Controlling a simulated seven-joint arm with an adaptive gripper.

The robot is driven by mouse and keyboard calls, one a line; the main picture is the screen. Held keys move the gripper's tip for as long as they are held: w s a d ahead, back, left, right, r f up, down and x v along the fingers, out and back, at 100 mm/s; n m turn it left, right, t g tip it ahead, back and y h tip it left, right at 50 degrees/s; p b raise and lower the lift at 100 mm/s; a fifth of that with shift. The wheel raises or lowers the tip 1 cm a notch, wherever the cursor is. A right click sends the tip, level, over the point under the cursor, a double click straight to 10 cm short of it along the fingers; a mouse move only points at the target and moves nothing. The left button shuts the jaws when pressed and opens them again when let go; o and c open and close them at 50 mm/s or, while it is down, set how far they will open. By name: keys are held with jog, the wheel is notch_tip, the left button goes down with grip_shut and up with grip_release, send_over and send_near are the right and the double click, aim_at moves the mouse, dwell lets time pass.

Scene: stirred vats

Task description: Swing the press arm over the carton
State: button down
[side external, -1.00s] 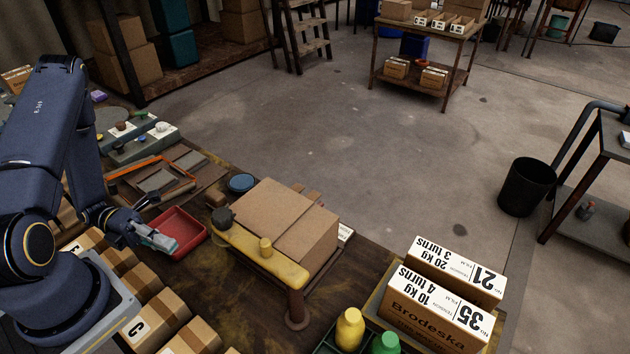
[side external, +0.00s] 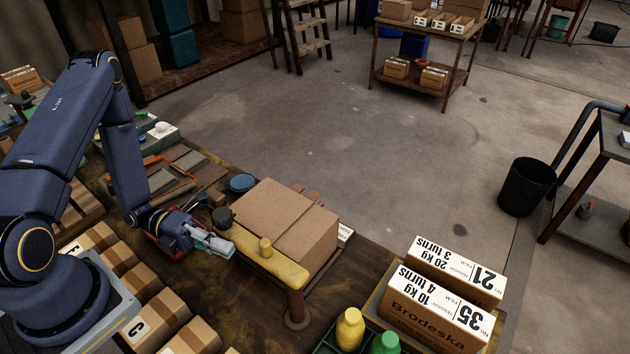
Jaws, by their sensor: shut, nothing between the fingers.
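The press arm (side external: 280,265) is a yellow bar along the carton's near side, with a yellow knob on top and a dark round knob (side external: 222,217) at its left end. Its right end sits on a reddish-brown post (side external: 296,304). The brown carton (side external: 290,219) stands behind it, its top flaps closed; the bar appears to run beside it, not across its middle.
A red tray (side external: 151,243) is mostly hidden behind my gripper. A blue round lid (side external: 242,182) lies behind the dark knob. Yellow (side external: 349,330) and green (side external: 385,344) bottles and labelled boxes (side external: 440,310) stand at the right. Small cartons (side external: 150,315) line the front left.

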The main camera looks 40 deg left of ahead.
jog(key=shift+w, duration=0.1)
dwell(0.3)
jog(key=shift+w+a+m+g, duration=0.15)
jog(key=shift+w+m+g, duration=0.5)
jog(key=shift+g, duration=0.15)
jog(key=w+m+g, duration=0.1)
jog(key=w+g, duration=0.1)
jog(key=w, duration=0.1)
jog(key=w+m+g, duration=0.2)
jog(key=w+g, duration=0.1)
jog(key=shift+w, duration=0.4)
jog(key=shift+w+d, duration=0.4)
jog(key=shift+w, duration=0.4)
jog(key=shift+w+d, duration=0.4)
jog(key=shift+w, duration=0.35)
jog(key=shift+g, duration=0.3)
jog(key=s+a, duration=0.3)
jog(key=shift+s+a, duration=0.35)
jog(key=shift+a, duration=0.05)
jog(key=w+a, duration=0.4)
jog(key=a, duration=0.4)
jog(key=shift+a, duration=0.2)
